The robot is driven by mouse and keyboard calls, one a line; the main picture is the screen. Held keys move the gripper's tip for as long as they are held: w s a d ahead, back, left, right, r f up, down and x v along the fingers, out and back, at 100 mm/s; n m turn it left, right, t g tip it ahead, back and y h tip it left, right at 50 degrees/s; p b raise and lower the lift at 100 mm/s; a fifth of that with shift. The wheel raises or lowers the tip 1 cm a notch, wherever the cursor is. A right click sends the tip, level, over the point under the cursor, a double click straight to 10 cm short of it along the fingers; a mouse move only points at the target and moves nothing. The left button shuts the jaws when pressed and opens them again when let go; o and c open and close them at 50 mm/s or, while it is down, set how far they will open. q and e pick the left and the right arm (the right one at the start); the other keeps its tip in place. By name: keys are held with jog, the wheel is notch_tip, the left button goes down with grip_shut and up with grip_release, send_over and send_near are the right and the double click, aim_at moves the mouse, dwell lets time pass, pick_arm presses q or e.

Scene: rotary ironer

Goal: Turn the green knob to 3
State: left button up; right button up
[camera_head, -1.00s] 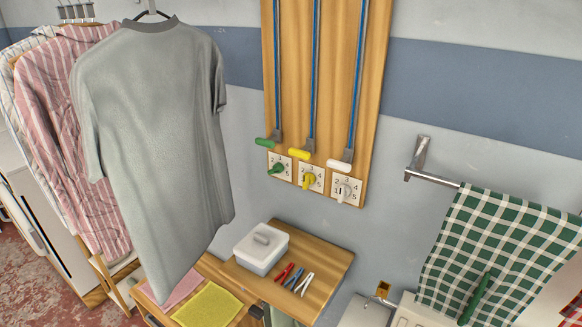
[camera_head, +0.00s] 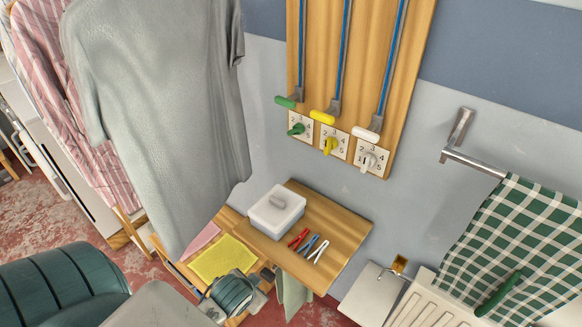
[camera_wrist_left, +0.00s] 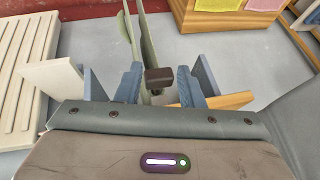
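The green knob (camera_head: 297,129) sits on a white numbered dial plate, the leftmost of three on a wooden wall board (camera_head: 402,130). Its pointer setting is too small to read. A green lever handle (camera_head: 286,102) is just above it. My left arm reaches in at the bottom left in the head view, well below and left of the knob. My left gripper (camera_wrist_left: 157,86) shows in the left wrist view with its blue-grey fingers apart and nothing held between them. The knob is not in the wrist view. My right gripper is out of view.
A yellow knob (camera_head: 329,146) and a white knob (camera_head: 368,160) sit right of the green one. A grey shirt (camera_head: 160,110) hangs to the left. A towel rail (camera_head: 475,162) is right.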

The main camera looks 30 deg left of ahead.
pick_arm(q)
jog(key=w+a+r+t, duration=0.2)
jog(key=w+r, duration=0.1)
jog(key=r, duration=0.4)
jog(key=m+t+h, duration=0.3)
jog(key=m+t, duration=0.7)
jog(key=m, duration=0.1)
send_near(292, 134)
jog(key=shift+w+d+f+b, duration=0.1)
jog(key=shift+w+b, duration=0.05)
jog(key=shift+w, duration=2.15)
jog(key=shift+w+d+f+b, duration=0.1)
jog(key=shift+w+d+b, duration=0.05)
jog(key=shift+w, duration=2.15)
jog(key=shift+r, duration=0.1)
jog(key=shift+s, duration=0.1)
grip_shut()
